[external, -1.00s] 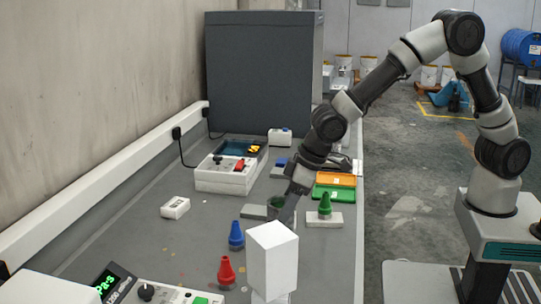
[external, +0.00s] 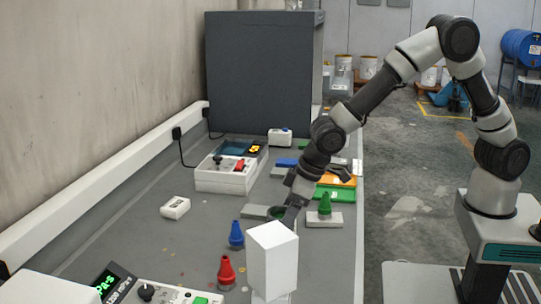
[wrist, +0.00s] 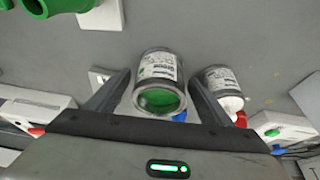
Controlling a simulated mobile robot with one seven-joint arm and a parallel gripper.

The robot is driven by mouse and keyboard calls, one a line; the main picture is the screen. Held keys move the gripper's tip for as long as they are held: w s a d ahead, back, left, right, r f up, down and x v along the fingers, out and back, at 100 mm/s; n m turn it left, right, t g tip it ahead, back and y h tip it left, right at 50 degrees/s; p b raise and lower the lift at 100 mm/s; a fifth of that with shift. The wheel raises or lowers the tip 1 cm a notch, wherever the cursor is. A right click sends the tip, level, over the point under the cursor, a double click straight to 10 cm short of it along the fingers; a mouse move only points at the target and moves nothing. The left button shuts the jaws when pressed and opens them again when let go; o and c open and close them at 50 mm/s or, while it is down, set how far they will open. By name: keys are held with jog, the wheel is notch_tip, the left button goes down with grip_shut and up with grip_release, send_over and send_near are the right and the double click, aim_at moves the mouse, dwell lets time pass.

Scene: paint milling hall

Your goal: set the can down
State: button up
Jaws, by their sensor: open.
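A grey metal can (wrist: 158,80) with a white label and green paint inside stands between the two fingers of my gripper (wrist: 158,76) in the wrist view. The fingers are open, one on each side of it. A second labelled can (wrist: 222,82) is just outside the right finger. In the external view, my gripper (external: 291,212) is low over the bench, next to a can (external: 275,212) showing green inside. A white block in front hides part of the gripper and the can's lower part.
A tall white block (external: 272,260) stands in front. A white control box (external: 225,177) and green and orange trays (external: 338,192) lie farther back. The bench's left middle is mostly clear.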

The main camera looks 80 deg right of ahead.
jog(key=v, duration=1.2)
jog(key=s+d+r, duration=0.9)
jog(key=s, duration=0.1)
jog(key=s+d+r, duration=0.1)
jog(key=s+d, duration=0.2)
jog(key=s, duration=0.5)
jog(key=s+d+m+t, duration=0.1)
jog(key=s+d, duration=0.2)
jog(key=s, duration=0.5)
jog(key=shift+r+p, duration=0.4)
jog(key=shift+d, duration=0.15)
